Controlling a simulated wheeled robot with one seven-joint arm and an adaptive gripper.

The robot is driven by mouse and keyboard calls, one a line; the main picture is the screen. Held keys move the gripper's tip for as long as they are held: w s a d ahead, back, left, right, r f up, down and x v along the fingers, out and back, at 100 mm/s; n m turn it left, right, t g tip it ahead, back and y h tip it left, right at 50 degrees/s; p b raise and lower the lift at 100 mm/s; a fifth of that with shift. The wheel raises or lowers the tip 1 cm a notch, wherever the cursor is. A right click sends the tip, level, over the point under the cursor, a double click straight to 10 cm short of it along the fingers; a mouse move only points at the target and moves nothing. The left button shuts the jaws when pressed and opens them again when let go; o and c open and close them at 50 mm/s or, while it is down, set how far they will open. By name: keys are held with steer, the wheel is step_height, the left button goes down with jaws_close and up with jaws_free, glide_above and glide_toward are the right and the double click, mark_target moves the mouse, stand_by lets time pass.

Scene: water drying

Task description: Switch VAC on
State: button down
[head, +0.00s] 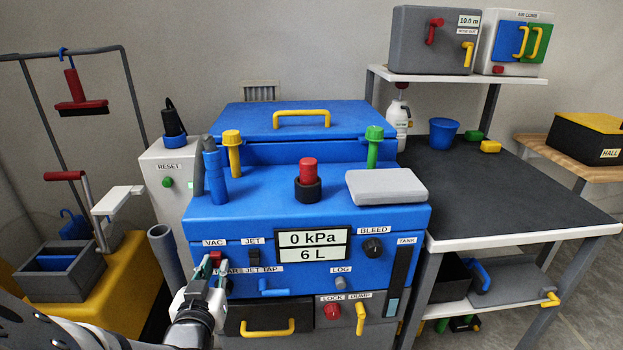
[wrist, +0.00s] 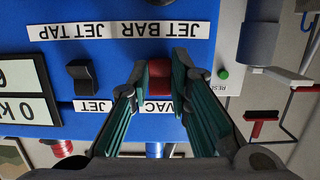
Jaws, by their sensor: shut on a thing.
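The VAC switch is a small red rocker (wrist: 160,77) on the front panel of the blue machine (head: 300,196), under the VAC label (head: 214,243). My gripper (head: 215,262) is at the panel's left side. In the wrist view, which shows the panel upside down, its green-padded fingers (wrist: 159,82) are shut on the red switch, one on each side. The fingers partly cover the switch and the VAC label. Whether the rocker is tipped on or off I cannot tell. The upper display (head: 310,238) reads 0 kPa, and the lower one reads 6 L.
The black JET switch (head: 254,257) sits just right of VAC, with a blue lever (head: 272,288) below. A yellow-handled drawer (head: 265,325) lies under the panel. A grey post (head: 166,255) stands at left, beside the RESET box (head: 166,195).

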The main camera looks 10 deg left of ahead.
steer(key=shift+w+f+t+b, duration=0.1)
steer(key=shift+f+t+b, duration=0.4)
steer(key=shift+t+b, duration=0.3)
steer(key=shift+t+y+b, duration=0.4)
steer(key=shift+b, duration=0.1)
steer(key=shift+r, duration=0.1)
steer(key=c, duration=1.5)
jaws_free()
